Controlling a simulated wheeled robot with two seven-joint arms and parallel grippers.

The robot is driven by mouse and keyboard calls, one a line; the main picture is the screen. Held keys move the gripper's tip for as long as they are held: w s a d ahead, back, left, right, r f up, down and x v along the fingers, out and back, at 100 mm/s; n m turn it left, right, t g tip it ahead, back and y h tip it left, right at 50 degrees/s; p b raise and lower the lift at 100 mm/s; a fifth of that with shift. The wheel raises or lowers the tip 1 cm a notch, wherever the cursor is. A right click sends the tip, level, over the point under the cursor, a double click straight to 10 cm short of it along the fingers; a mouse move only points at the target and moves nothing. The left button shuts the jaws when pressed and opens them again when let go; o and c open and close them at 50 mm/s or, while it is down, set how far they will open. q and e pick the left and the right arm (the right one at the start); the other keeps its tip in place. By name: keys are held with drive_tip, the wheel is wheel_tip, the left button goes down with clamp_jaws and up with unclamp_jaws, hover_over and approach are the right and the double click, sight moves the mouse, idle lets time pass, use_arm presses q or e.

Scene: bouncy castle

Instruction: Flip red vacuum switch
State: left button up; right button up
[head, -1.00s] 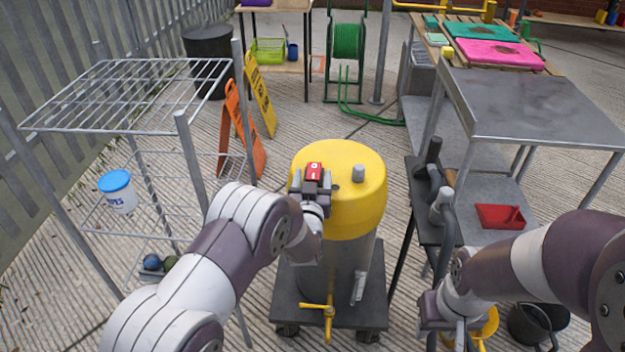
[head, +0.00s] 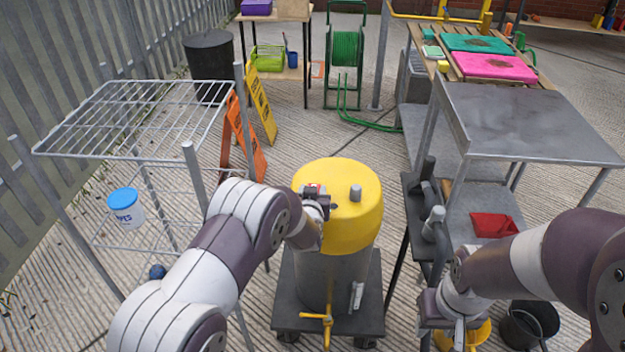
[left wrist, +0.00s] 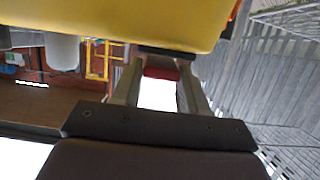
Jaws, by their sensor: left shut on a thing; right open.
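The vacuum is a grey drum with a yellow lid (head: 352,232) on a dark wheeled base. Its red switch (head: 312,188) sits on the left part of the lid, largely covered by my left gripper (head: 318,197). In the left wrist view, a red strip of the switch (left wrist: 160,73) shows between the fingertips of my left gripper (left wrist: 160,80), close under the yellow lid (left wrist: 150,20). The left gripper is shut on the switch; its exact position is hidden. My right gripper (head: 458,330) is open and empty at the lower right, away from the vacuum.
A grey peg (head: 355,193) stands on the lid right of the switch. A dark stand (head: 425,215) and a metal table (head: 530,120) are at right. Buckets stand near my right gripper.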

use_arm(q)
drive_tip(key=shift+w+r+g+p, duration=0.1)
drive_tip(key=shift+r+g+p, duration=0.2)
drive_tip(key=shift+r, duration=0.15)
drive_tip(key=shift+f, duration=0.3)
use_arm(e)
drive_tip(key=shift+r, duration=0.9)
use_arm(q)
drive_tip(key=o, duration=1)
drive_tip(key=shift+c, duration=0.2)
drive_tip(key=p+v, duration=0.1)
drive_tip(key=v, duration=1.1)
drive_tip(key=shift+s+r, duration=0.3)
use_arm(e)
drive_tip(key=shift+r, duration=0.75)
